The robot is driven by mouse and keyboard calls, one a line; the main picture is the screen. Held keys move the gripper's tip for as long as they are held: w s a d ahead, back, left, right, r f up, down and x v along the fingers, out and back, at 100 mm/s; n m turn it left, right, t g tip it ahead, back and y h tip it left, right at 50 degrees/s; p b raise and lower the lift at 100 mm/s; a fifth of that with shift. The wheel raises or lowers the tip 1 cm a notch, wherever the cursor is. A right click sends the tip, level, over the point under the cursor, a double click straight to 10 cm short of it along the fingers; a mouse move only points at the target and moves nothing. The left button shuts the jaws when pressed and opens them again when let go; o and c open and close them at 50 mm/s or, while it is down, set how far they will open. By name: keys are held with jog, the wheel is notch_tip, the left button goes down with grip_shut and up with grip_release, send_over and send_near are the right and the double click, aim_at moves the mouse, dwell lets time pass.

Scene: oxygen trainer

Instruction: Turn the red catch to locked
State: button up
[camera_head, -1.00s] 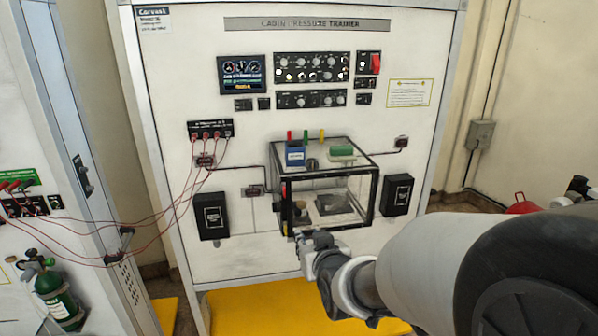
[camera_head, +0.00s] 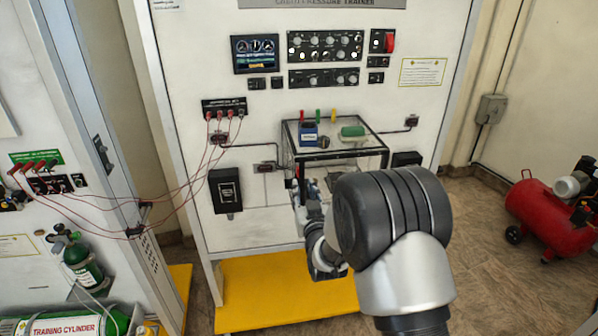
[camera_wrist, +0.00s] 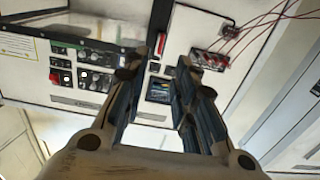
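The clear chamber with a black frame (camera_head: 345,160) stands against the trainer panel. My gripper (camera_wrist: 178,65) is open, its two fingers apart and apparently empty. In the head view it is at the chamber's lower left front corner, partly hidden by my arm. In the wrist view, which is upside down, a small red piece (camera_wrist: 161,43) shows beside the left fingertip. I cannot tell for sure whether it is the red catch, which way it is turned, or whether the finger touches it. My arm hides much of the chamber front in the head view.
A red upright piece (camera_head: 302,116), a blue box (camera_head: 309,134) and a green item (camera_head: 352,131) are on the chamber top. Red leads hang from a jack block (camera_head: 224,107) at left. A red switch (camera_head: 389,41) is high on the panel. A yellow platform (camera_head: 285,290) lies below.

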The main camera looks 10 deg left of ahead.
aim_at(298, 172)
jog(key=x, duration=0.9)
jog(key=shift+w+p, duration=0.2)
jog(key=shift+p, duration=0.2)
jog(key=shift+c, duration=0.6)
grip_shut()
